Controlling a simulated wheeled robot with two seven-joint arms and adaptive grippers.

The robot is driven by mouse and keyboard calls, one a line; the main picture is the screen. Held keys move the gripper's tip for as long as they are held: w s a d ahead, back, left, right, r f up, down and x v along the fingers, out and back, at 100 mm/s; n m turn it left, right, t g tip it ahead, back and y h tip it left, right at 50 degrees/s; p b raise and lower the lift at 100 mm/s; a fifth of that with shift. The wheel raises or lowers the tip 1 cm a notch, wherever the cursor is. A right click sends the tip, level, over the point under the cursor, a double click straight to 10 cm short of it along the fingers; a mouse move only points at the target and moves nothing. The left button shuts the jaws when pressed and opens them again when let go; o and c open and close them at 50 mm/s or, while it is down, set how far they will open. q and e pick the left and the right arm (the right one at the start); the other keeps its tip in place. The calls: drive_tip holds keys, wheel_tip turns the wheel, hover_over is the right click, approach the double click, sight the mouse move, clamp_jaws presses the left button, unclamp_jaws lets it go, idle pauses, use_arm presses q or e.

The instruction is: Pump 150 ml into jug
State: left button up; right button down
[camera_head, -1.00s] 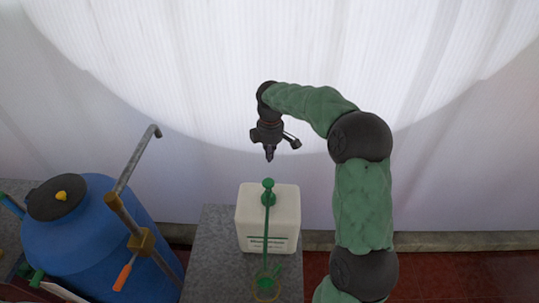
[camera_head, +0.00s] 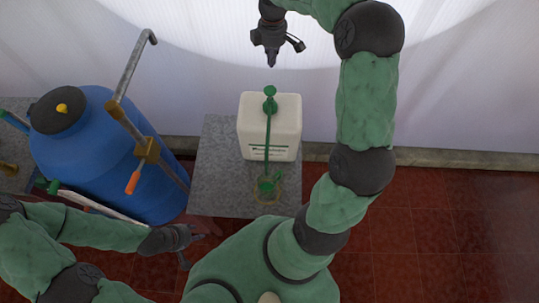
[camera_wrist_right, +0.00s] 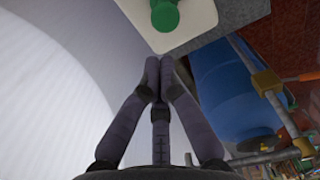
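A white canister (camera_head: 270,140) stands upright on the grey stone slab. Its green pump head (camera_head: 270,92) is on top, and a thin green tube (camera_head: 267,140) runs from it toward the front. A small see-through jug (camera_head: 266,198) with green parts sits before the canister at the tube's end; its fill level is too small to read. My right gripper (camera_head: 271,64) points down above the pump head, apart from it. In the right wrist view its fingertips (camera_wrist_right: 160,65) are together and empty, with the green knob (camera_wrist_right: 165,14) beyond. My left gripper (camera_head: 196,250) is open and empty, low left of the slab.
A blue tank (camera_head: 95,155) with a metal pipe (camera_head: 130,70) and an orange-handled valve (camera_head: 133,182) stands left of the slab (camera_head: 217,165). A pale wall is behind. Red tiled floor (camera_head: 440,230) lies open at the right.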

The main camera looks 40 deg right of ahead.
drive_tip(key=r+p, duration=0.1)
drive_tip(key=w+r+p, duration=0.1)
drive_tip(key=r+p, duration=0.1)
drive_tip(key=shift+r, duration=0.1)
idle(0.3)
drive_tip(key=p, duration=0.3)
approach(270, 87)
wheel_tip(270, 87, down, 7)
drive_tip(key=shift+w, duration=0.2)
drive_tip(key=shift+a, duration=0.1)
